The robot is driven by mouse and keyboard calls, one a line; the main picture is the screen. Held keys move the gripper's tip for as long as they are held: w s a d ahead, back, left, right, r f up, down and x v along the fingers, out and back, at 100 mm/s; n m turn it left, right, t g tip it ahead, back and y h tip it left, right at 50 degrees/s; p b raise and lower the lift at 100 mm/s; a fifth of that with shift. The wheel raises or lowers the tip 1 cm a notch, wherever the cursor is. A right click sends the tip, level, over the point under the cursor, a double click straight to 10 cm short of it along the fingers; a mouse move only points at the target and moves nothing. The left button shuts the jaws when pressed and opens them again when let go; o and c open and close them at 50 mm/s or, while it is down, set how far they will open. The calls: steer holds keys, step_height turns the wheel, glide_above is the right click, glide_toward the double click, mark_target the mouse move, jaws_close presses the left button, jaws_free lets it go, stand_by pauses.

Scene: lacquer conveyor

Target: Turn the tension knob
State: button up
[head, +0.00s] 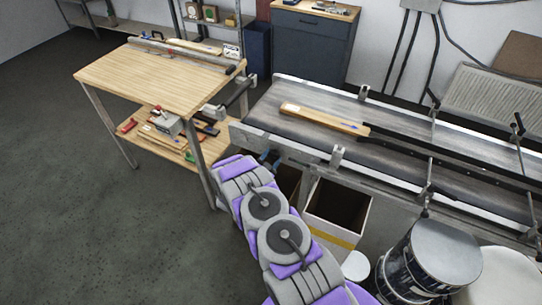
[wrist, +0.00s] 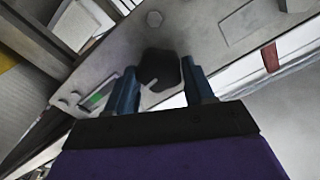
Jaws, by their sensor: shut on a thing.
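The tension knob (wrist: 160,67) is a black lobed knob on a grey metal plate (wrist: 110,60) in the wrist view. A short white mark shows near its lower left edge. My gripper (wrist: 158,75) has its two blue fingers on either side of the knob and is shut on it. In the head view my gripper (head: 269,160) is low at the near left end of the conveyor (head: 300,130), and the knob is hidden there.
A wooden plank (head: 325,119) lies on the belt. A wooden workbench (head: 160,75) stands left of the conveyor. An open box (head: 335,236) and metal drums (head: 425,262) stand below the conveyor, right of my arm. The floor at left is clear.

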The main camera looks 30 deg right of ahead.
steer(key=shift+m+p, duration=0.35)
steer(key=shift+m, duration=0.75)
steer(key=o, duration=1)
steer(key=p+v, duration=0.1)
steer(key=v, duration=1.6)
steer(key=shift+s+a+f+p, duration=0.15)
steer(key=shift+p, duration=0.2)
